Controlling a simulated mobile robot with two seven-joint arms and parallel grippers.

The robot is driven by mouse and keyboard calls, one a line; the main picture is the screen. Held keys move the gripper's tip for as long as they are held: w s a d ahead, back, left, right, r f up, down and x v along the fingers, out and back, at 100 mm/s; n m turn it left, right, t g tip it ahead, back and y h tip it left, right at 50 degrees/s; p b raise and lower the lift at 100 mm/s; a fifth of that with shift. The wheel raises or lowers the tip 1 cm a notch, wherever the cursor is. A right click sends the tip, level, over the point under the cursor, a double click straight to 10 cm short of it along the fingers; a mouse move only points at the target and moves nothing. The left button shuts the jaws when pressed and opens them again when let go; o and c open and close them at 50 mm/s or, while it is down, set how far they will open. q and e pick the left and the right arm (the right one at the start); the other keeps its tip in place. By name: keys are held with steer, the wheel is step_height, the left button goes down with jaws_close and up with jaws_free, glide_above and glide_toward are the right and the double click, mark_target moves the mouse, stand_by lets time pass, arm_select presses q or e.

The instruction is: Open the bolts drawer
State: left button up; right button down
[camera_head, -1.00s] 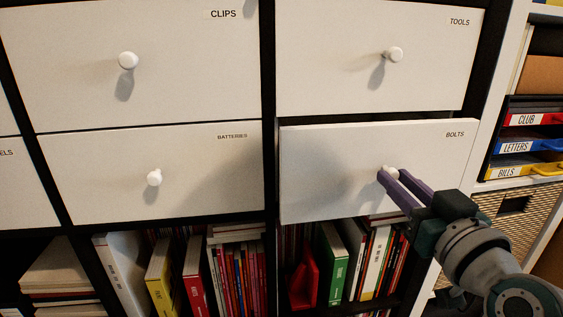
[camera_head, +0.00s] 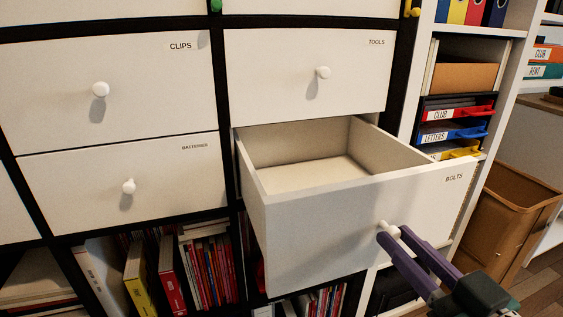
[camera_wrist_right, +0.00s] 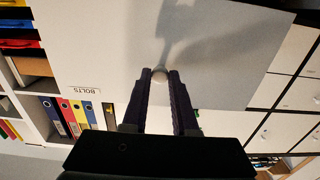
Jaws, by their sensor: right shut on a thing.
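The white bolts drawer (camera_head: 330,228) is pulled far out of the shelf, and its visible inside is empty. Its label "BOLTS" is at the upper right of its front. My right gripper (camera_head: 389,236) is shut on the drawer's round white knob (camera_head: 386,227). In the right wrist view the purple fingers (camera_wrist_right: 161,78) sit on both sides of the knob (camera_wrist_right: 159,75), with the drawer front (camera_wrist_right: 110,40) behind. My left gripper is not in view.
Shut drawers for clips (camera_head: 105,85), tools (camera_head: 310,75) and batteries (camera_head: 130,185) surround it. Books (camera_head: 208,265) stand below. Letter trays (camera_head: 455,132) and a brown bin (camera_head: 510,215) are at the right. Floor shows at the lower right.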

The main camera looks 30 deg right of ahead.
steer(key=c, duration=0.7)
jaws_free()
steer(key=v, duration=1)
